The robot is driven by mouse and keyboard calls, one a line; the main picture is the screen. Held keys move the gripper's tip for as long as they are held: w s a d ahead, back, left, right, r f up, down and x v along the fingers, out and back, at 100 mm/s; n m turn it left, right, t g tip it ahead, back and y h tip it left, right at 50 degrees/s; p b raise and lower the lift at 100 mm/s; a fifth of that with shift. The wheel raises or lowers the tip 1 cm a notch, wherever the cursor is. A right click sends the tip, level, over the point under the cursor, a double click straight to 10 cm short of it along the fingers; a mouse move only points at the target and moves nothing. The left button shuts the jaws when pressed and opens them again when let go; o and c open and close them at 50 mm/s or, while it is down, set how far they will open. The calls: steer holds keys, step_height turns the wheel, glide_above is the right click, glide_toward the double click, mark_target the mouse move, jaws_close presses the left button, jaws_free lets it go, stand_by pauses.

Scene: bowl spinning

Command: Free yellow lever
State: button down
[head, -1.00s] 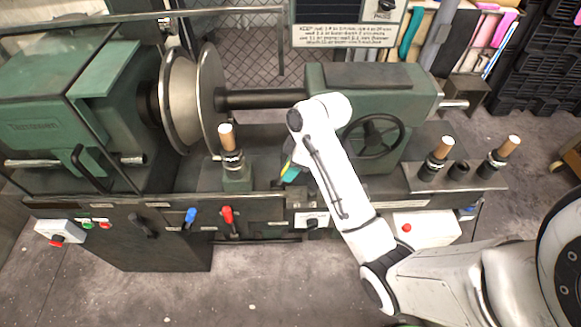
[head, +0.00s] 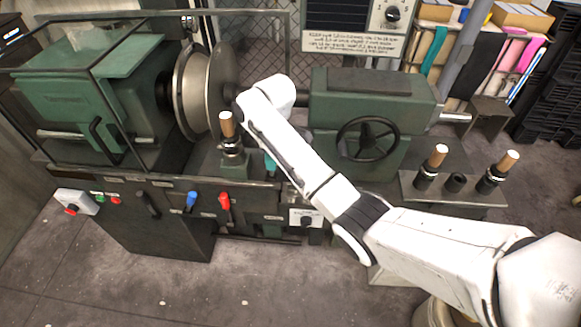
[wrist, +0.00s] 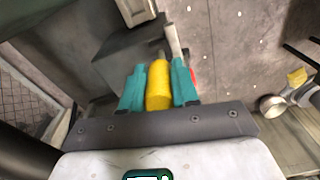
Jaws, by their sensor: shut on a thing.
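The yellow lever (wrist: 158,86) shows in the wrist view, with its grip between my two teal fingers. My gripper (wrist: 159,74) is shut on it, one finger on each side. In the head view my gripper (head: 270,165) is at the lathe's front, right of the wooden-topped post. Only a bit of teal finger shows there, and my arm hides the yellow lever. The green lathe (head: 368,115) stands behind.
A red lever (head: 224,200) and a blue lever (head: 191,200) stand on the front panel left of my gripper. A wooden-topped post (head: 228,132) is close to its left. The handwheel (head: 368,139) is to the right. The floor in front is open.

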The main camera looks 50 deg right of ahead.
steer(key=shift+w+a+g+h+b, duration=0.35)
steer(key=shift+w+a+g+h, duration=0.5)
steer(key=shift+w+g+h, duration=0.35)
steer(key=c, duration=0.8)
jaws_free()
steer(key=shift+c, duration=0.2)
